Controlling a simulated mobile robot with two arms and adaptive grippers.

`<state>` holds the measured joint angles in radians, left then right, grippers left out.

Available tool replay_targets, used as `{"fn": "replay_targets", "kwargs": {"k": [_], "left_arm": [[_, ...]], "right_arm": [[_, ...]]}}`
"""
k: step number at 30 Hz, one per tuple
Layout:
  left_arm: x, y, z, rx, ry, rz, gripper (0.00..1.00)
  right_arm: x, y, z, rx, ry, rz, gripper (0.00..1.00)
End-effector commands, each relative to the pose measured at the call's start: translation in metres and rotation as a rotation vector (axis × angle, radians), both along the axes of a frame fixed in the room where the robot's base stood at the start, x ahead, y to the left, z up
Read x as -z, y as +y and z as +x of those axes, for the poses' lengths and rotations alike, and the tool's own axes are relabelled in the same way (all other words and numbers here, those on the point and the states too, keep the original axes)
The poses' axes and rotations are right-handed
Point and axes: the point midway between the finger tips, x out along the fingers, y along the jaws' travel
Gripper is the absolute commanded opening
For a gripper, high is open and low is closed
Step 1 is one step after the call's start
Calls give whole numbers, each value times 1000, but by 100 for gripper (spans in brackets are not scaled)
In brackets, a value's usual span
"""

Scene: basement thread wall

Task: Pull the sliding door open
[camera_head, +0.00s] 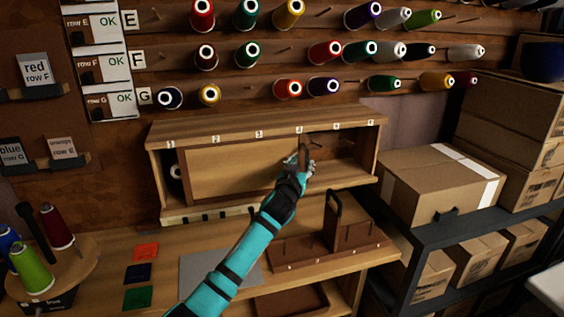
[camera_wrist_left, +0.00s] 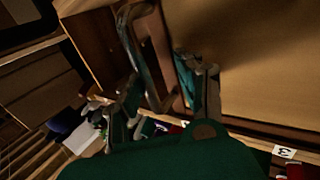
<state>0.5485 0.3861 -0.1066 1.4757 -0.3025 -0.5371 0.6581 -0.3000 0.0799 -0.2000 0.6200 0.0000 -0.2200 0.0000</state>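The sliding door (camera_head: 235,168) is a light wooden panel with a darker frame, set in a low cabinet (camera_head: 158,130) numbered along its top. It covers the middle; a narrow gap shows at its left and a wider opening at its right. A dark upright handle (camera_head: 304,148) is on the door's right edge. My left gripper (camera_head: 299,162) is at this handle. In the left wrist view its fingers (camera_wrist_left: 162,100) are apart, with the brown handle (camera_wrist_left: 152,45) between or just beyond them; contact is unclear. The door panel (camera_wrist_left: 265,65) fills the right side. My right gripper is not in view.
Thread spools (camera_head: 325,52) hang on wall pegs above. A dark spool (camera_head: 175,172) shows in the left gap. A wooden caddy (camera_head: 335,225) with a tall handle stands on the bench below. Cardboard boxes (camera_head: 425,180) on a dark shelf stand close at the right.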

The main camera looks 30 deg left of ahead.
Motion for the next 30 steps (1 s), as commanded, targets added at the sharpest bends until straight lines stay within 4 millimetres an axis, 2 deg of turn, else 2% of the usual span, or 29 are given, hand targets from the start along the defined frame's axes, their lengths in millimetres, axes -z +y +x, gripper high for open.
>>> {"fn": "replay_targets", "kwargs": {"k": [3, 10, 15, 26, 30], "left_arm": [[-2, 17, -19, -3, 2, 5, 36], [-2, 35, -43, 2, 2, 4, 36], [0, 32, -52, 3, 1, 0, 36], [1, 31, -53, 3, 5, 5, 36], [14, 18, -60, 2, 64, 97, 36]], "right_arm": [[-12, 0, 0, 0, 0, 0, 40], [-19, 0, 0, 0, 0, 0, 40], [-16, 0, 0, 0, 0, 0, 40], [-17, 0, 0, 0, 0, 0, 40], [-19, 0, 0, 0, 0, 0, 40]]}}
